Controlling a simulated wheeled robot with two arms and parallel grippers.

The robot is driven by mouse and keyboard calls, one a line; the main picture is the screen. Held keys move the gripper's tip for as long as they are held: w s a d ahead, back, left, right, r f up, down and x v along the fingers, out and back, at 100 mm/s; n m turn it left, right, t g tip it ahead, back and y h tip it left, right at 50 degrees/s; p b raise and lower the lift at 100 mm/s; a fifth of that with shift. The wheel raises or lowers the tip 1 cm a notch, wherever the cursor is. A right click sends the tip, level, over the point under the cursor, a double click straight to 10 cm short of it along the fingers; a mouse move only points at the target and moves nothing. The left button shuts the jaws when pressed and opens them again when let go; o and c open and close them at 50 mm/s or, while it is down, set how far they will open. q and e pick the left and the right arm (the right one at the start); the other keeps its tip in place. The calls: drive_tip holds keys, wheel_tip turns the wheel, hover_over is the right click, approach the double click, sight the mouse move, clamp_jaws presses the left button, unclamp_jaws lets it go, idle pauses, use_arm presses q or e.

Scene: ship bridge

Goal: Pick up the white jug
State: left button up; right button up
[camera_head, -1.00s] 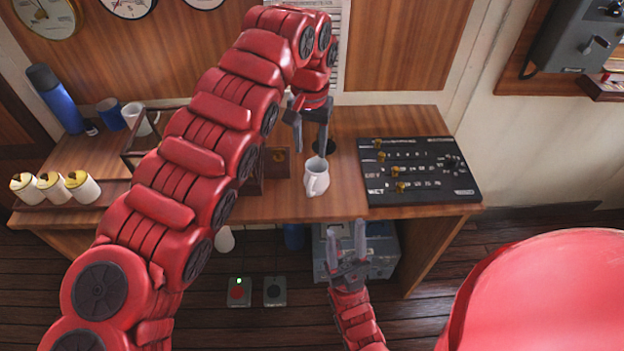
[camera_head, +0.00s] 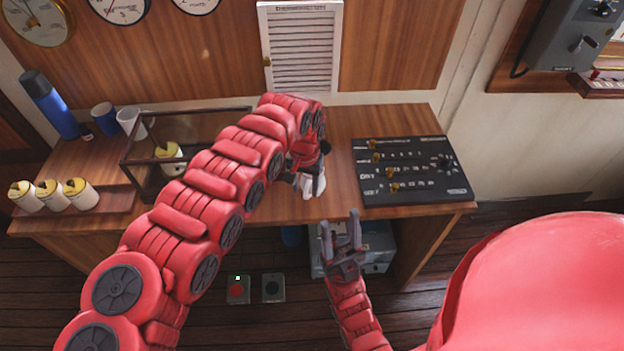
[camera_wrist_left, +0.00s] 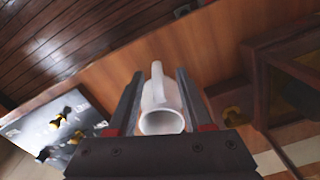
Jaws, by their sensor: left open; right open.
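The white jug (camera_head: 311,187) stands near the front edge of the wooden table and is mostly hidden behind my left gripper (camera_head: 306,180) in the head view. In the left wrist view the jug (camera_wrist_left: 161,104) shows its round mouth and its handle. It lies between the two open fingers of my left gripper (camera_wrist_left: 160,95), with a small gap visible on at least the right side. I cannot tell whether a finger touches it. My right gripper (camera_head: 340,232) is open and empty, below and in front of the table edge.
A black panel with brass knobs (camera_head: 415,170) lies right of the jug. A glass-sided case (camera_head: 135,160) stands to the left, and several yellow-topped white canisters (camera_head: 53,195) sit in a tray. A blue bottle (camera_head: 50,105), a blue mug (camera_head: 105,118) and a white mug (camera_head: 131,122) stand at back left.

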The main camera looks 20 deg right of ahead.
use_arm(q)
drive_tip(key=f, duration=0.2)
drive_tip(key=f+p, duration=0.1)
drive_tip(key=shift+s+d+f, duration=0.1)
drive_tip(key=shift+s+f, duration=0.1)
drive_tip(key=shift+s, duration=0.1)
drive_tip(key=shift+w+f, duration=0.1)
drive_tip(key=shift+f, duration=0.4)
clamp_jaws()
idle(0.8)
